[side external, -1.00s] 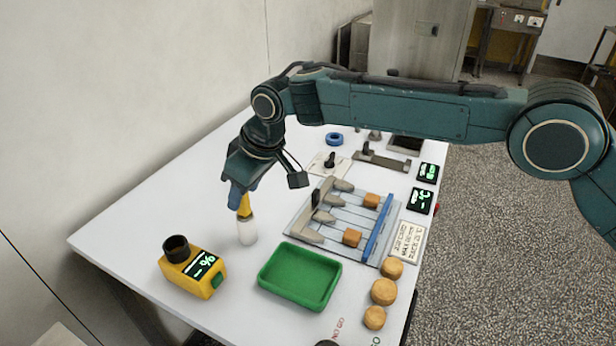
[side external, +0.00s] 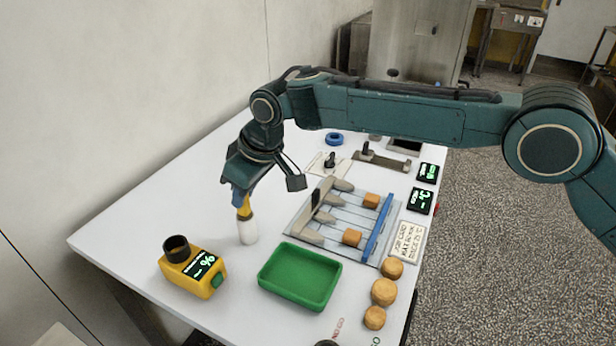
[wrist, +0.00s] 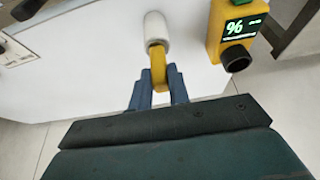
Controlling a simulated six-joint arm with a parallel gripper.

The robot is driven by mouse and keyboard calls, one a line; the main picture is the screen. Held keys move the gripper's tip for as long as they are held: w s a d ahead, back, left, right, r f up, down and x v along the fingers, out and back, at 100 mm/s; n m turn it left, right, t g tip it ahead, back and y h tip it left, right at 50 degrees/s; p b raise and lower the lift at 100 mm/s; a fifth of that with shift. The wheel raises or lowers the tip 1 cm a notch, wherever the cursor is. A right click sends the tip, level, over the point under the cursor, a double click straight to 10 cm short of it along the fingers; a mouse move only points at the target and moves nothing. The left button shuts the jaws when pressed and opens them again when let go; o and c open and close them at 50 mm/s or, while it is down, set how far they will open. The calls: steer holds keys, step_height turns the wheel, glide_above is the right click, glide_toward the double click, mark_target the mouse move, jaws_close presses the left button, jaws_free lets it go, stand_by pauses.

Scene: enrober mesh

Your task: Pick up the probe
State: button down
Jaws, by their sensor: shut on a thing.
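The probe (side external: 244,211) has a yellow handle and stands upright with its lower end at a white cylinder (side external: 248,231) on the white table, left of the green tray. My gripper (side external: 241,197) comes down from above and is shut on the yellow handle. In the wrist view the blue fingers (wrist: 158,88) sit either side of the yellow handle (wrist: 158,66), with the white cylinder (wrist: 156,28) beyond it. Whether the white part is a holder or belongs to the probe, I cannot tell. The fingers hide the handle's top.
A yellow meter (side external: 192,273) with a black cup on top stands at the front left. The green tray (side external: 300,275) is close on the right. A slotted rack (side external: 340,222) and several round tan pieces (side external: 384,291) lie further right. The table's back left is clear.

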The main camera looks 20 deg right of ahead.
steer(key=shift+r, duration=5)
steer(key=shift+d, duration=0.15)
steer(key=s+d, duration=0.4)
steer(key=d, duration=0.5)
steer(key=s+d+f, duration=0.1)
steer(key=s+d, duration=0.2)
steer(key=d, duration=0.7)
steer(key=shift+s+d, duration=0.2)
steer(key=shift+s, duration=0.2)
steer(key=shift+f, duration=0.15)
